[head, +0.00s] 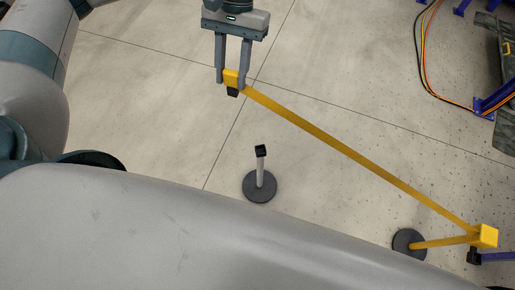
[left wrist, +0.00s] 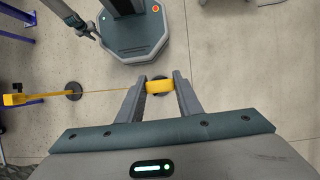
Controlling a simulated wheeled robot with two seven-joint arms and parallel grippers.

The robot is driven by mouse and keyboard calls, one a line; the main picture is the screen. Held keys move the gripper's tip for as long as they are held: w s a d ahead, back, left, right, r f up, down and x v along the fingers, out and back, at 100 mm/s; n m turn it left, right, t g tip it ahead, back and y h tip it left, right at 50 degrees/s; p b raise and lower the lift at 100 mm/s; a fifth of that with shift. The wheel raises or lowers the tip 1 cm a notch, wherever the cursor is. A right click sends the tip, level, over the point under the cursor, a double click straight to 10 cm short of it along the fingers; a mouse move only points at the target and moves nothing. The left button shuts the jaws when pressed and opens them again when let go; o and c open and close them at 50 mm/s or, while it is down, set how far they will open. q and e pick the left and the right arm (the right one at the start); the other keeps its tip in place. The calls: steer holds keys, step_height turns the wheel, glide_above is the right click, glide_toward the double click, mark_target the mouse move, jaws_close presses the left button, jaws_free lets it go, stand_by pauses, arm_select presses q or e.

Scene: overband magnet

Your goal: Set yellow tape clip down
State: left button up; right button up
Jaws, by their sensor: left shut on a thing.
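My left gripper (head: 231,82) is shut on the yellow tape clip (head: 231,77), which has a black lower part. The clip also shows between the fingers in the left wrist view (left wrist: 158,87). Yellow tape (head: 345,151) runs taut from the clip to a yellow post head (head: 484,236) at the lower right. A short post with a black top (head: 261,151) stands upright on a round dark base (head: 259,187), apart from the clip in the head view. In the left wrist view, the clip partly hides a dark round base. My right gripper (left wrist: 92,30) appears small at upper left there; its fingers are unclear.
Another round dark base (head: 409,243) is beside the yellow post head. Blue frame parts (head: 495,98) and orange and black cables (head: 424,70) are at the upper right. The tiled floor (head: 160,110) around the short post is clear.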

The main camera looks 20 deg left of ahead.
steer(key=shift+d, duration=0.2)
